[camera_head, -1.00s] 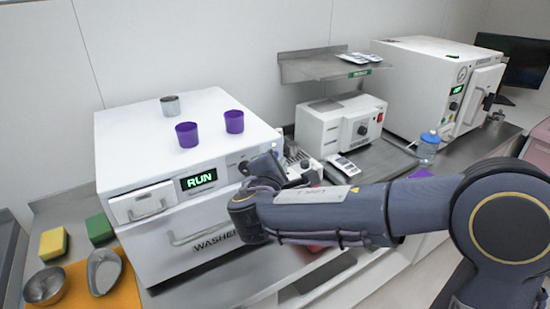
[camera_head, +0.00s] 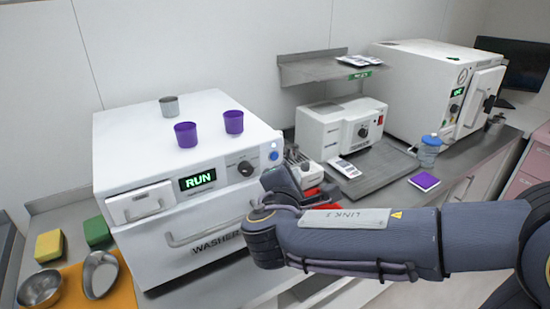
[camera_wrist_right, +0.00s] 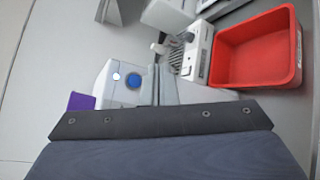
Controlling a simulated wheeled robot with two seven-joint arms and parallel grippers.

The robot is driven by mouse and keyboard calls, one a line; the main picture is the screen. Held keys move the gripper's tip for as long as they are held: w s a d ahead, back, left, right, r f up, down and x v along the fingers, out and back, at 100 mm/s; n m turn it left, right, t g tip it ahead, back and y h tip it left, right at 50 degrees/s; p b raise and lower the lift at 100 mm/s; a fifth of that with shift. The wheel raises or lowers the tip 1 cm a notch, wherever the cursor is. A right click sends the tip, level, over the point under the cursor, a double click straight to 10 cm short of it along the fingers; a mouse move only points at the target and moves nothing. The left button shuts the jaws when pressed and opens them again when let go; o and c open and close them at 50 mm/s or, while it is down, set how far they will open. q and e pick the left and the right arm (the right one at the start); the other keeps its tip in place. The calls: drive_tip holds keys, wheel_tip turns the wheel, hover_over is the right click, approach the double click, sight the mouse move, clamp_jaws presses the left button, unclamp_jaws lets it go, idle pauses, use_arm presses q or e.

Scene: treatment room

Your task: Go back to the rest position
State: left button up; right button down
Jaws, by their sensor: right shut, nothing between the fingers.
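My right gripper (camera_head: 284,185) is in front of the right front corner of the washer (camera_head: 140,262). The arm comes in from the right and partly hides the gripper. In the right wrist view its narrow grey fingers (camera_wrist_right: 160,82) are together, with nothing held between them. The washer's front and its blue button (camera_wrist_right: 133,81) lie just beyond them in that view. My left gripper is not in view.
A red bin (camera_wrist_right: 257,52) stands close to the right gripper. Purple cups (camera_head: 186,134) and a metal cup (camera_head: 169,106) stand on the washer. A sealing machine (camera_head: 335,130), water bottle (camera_head: 429,151) and purple pad (camera_head: 424,181) are on the counter (camera_head: 470,150). The aisle in front is free.

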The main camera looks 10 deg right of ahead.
idle(0.3)
drive_tip(key=s+d+f+m+g+y, duration=0.2)
drive_tip(key=s+d+f+m+g, duration=0.7)
drive_tip(key=s+d, duration=0.5)
drive_tip(key=s+a+f+m+y, duration=0.2)
drive_tip(key=s+a+m+y, duration=0.2)
drive_tip(key=s+m, duration=0.1)
drive_tip(key=s+a+f+m+y, duration=0.2)
drive_tip(key=s+a+m+y, duration=0.1)
drive_tip(key=s+m, duration=0.3)
drive_tip(key=shift+s+a+f+m+t+y, duration=0.3)
drive_tip(key=shift+a+m+t+y, duration=0.1)
drive_tip(key=shift+m+y, duration=0.15)
